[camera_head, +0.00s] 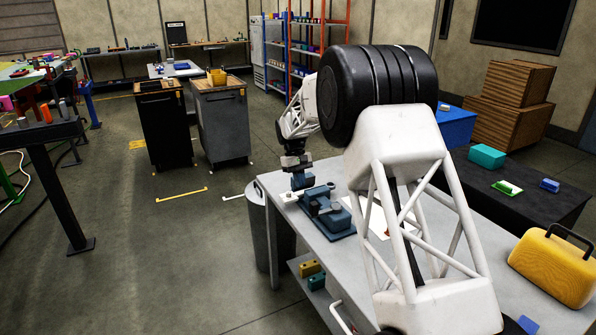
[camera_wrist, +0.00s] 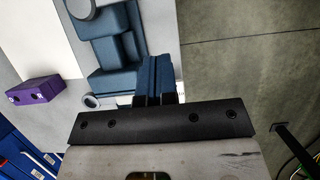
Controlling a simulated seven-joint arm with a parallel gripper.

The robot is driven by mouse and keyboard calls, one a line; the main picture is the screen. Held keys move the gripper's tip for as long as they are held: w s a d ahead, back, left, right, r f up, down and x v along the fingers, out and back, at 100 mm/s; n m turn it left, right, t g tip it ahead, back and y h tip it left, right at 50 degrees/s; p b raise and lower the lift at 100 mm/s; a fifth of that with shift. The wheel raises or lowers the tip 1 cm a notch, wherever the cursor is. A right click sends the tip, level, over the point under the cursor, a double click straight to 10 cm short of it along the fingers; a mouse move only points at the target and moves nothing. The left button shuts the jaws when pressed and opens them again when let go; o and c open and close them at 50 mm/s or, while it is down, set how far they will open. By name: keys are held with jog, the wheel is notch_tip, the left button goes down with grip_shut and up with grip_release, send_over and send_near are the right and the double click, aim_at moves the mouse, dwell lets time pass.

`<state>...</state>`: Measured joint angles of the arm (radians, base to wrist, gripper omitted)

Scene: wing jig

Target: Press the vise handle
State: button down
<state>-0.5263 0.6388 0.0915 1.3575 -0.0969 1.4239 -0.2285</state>
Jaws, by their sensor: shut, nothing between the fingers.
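A blue vise (camera_head: 328,212) sits on the grey workbench (camera_head: 272,183) near its far left corner. The vise also fills the upper left of the wrist view (camera_wrist: 112,52). A pale rod-like piece with a round end (camera_head: 289,197), seemingly the vise handle, shows at its left side. A round grey end (camera_wrist: 90,101) shows beside the vise in the wrist view, partly hidden by my gripper's black bar. My gripper (camera_head: 302,181) is shut and empty, fingers pointing down just above the vise's left end. Its blue fingertips (camera_wrist: 154,78) overlap the vise's edge; contact cannot be told.
A yellow toolbox (camera_head: 553,266) stands at the bench's near right. A purple block (camera_wrist: 33,90) lies left of the vise in the wrist view. A grey bin (camera_head: 268,230) stands beside the bench. Floor beyond the bench's left edge is open.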

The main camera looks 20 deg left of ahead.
jog(key=shift+s+d+f, duration=0.65)
jog(key=shift+s+d, duration=0.25)
jog(key=shift+s+d+f, duration=0.6)
jog(key=shift+s+d, duration=0.25)
jog(key=shift+d, duration=0.05)
